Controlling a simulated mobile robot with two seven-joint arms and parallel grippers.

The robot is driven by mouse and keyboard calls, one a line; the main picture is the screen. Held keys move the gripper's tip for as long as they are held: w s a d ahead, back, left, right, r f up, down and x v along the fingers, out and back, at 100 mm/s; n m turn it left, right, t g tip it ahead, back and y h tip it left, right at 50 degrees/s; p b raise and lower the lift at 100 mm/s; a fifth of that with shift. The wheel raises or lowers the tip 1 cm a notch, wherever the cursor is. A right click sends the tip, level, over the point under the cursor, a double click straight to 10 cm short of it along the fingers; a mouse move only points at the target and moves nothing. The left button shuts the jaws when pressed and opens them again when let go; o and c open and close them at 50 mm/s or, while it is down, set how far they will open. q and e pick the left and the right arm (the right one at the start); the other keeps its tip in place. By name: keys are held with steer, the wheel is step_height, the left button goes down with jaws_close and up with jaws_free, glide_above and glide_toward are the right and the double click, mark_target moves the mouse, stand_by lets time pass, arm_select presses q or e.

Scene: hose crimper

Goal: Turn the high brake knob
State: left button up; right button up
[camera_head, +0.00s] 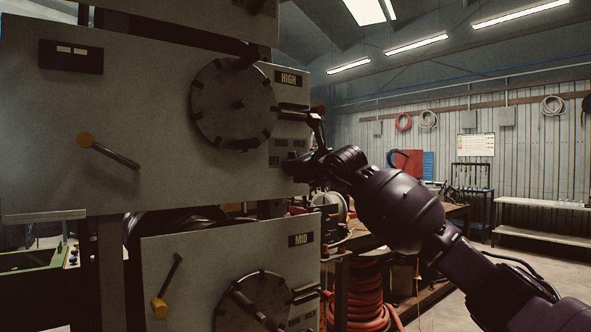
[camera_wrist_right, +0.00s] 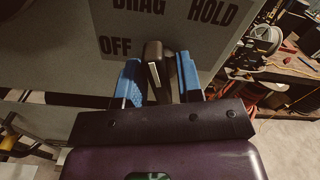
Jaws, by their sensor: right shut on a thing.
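The upper grey panel (camera_head: 140,150) bears a HIGH label (camera_head: 288,79) and a round dark disc (camera_head: 225,118). DRAG, HOLD and OFF labels are at its right edge, and the OFF label (camera_wrist_right: 115,46) reads clearly in the right wrist view. My right gripper (camera_head: 297,168) is at this edge, beside the OFF label. In the wrist view its blue fingertips (camera_wrist_right: 160,78) are on either side of a dark knob handle (camera_wrist_right: 154,60), shut on it. The knob's base is partly hidden. My left gripper is out of view.
A lower panel with a MID label (camera_head: 301,240) sits below. A red hose coil (camera_head: 365,295) lies beneath the bench at right.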

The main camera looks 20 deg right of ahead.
steer(key=shift+n, duration=0.9)
steer(key=o, duration=0.6)
steer(key=shift+s, duration=0.1)
steer(key=b+v, duration=0.1)
steer(key=v, duration=0.9)
steer(key=shift+s, duration=0.3)
